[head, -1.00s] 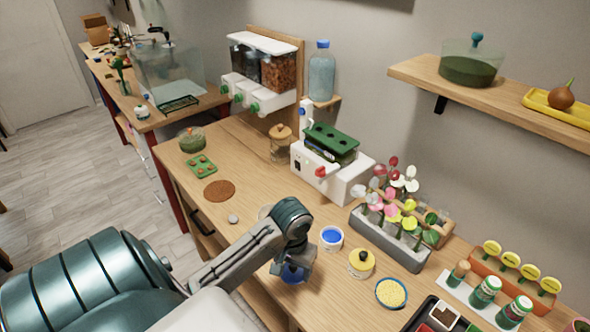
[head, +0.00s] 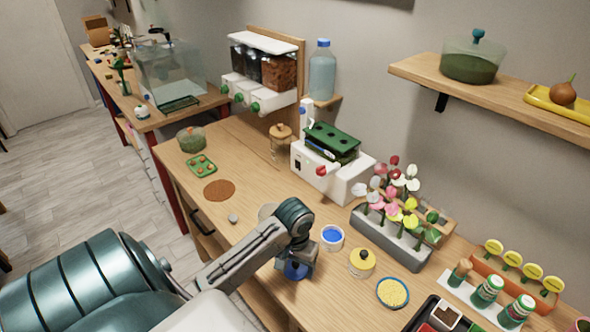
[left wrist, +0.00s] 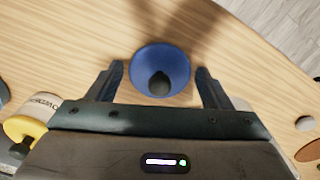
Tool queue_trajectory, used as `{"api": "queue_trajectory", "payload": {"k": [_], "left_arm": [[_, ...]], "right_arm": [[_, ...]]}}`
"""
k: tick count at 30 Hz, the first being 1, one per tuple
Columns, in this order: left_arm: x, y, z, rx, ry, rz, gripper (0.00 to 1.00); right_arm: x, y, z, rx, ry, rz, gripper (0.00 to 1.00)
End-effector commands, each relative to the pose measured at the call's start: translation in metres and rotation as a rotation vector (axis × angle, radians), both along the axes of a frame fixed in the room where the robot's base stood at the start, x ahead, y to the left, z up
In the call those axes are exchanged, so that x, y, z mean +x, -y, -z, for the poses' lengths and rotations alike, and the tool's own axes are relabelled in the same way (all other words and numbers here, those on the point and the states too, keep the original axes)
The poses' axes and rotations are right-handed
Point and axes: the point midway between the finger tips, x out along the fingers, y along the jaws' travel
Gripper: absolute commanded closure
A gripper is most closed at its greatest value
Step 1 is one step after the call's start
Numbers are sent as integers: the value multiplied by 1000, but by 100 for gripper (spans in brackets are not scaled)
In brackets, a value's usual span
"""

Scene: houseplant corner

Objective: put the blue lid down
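The blue lid (head: 296,271) with a dark knob is at the front edge of the wooden bench, partly hidden by my left gripper in the head view. In the left wrist view the blue lid (left wrist: 160,60) shows whole, knob toward me, between the two fingers. My left gripper (left wrist: 160,85) is open, with a gap on each side of the lid. In the head view my left gripper (head: 297,262) hangs over the lid. Whether the lid rests fully on the bench is hard to tell. My right gripper is not in view.
A white tub with blue contents (head: 332,237) and a yellow-lidded jar (head: 362,262) stand just right of the gripper. A bowl of yellow grains (head: 392,293) is further right. A brown round mat (head: 219,190) and grey disc (head: 233,218) lie left.

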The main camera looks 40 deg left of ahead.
Motion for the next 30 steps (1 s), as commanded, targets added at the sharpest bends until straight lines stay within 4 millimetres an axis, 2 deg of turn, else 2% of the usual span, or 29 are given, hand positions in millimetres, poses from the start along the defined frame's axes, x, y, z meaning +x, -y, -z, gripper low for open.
{"api": "queue_trajectory", "payload": {"k": [13,17,20,21,30], "left_arm": [[0,0,-3,2,2,1,16],[1,-1,-15,1,4,1,16],[1,-1,-30,3,5,2,16],[0,0,-41,2,2,1,16],[0,0,-88,0,0,0,16]], "right_arm": [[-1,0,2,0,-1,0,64],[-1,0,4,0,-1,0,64],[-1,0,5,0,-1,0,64],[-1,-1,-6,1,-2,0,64],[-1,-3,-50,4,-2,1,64]]}}
